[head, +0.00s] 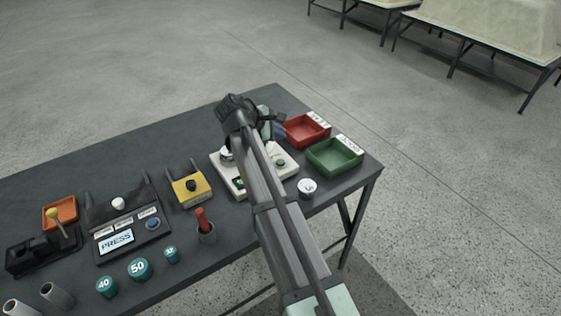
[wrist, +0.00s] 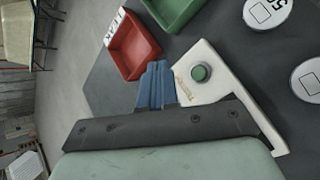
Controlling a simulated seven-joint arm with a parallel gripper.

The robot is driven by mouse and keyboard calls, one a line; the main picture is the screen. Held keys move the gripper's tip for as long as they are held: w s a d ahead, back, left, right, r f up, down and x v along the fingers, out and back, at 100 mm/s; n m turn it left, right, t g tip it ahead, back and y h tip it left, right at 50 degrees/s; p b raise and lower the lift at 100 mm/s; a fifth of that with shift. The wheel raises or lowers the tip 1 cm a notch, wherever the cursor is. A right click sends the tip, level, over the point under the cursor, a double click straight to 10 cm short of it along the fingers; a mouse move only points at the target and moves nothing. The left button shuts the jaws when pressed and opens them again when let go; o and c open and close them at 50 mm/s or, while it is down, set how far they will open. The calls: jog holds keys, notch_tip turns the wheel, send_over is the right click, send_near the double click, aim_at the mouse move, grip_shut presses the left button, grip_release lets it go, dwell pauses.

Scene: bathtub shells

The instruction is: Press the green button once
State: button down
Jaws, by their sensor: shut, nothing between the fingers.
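In the head view the button (head: 280,162) sits on the right part of the white device (head: 288,172), which my arm partly covers. My gripper (wrist: 157,66) has its blue fingers together with nothing between them. In the head view the gripper (head: 279,130) is at the far side of the device, near the red tray. The fingers look apart from the button; their height above the table is hard to tell.
A red tray (head: 306,129) and a green tray (head: 335,154) stand right of the device. A white round disc (head: 306,187) lies in front. A yellow box with a black knob (head: 190,186), a PRESS panel (head: 116,242) and several teal weights (head: 138,268) are to the left.

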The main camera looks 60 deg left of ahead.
aim_at(278, 163)
jog(key=shift+f, duration=4.05)
jog(key=shift+f, duration=0.2)
jog(key=shift+f, duration=0.25)
jog(key=shift+f, duration=0.4)
jog(key=shift+r, duration=0.85)
jog(key=shift+r, duration=0.1)
jog(key=shift+r, duration=2.4)
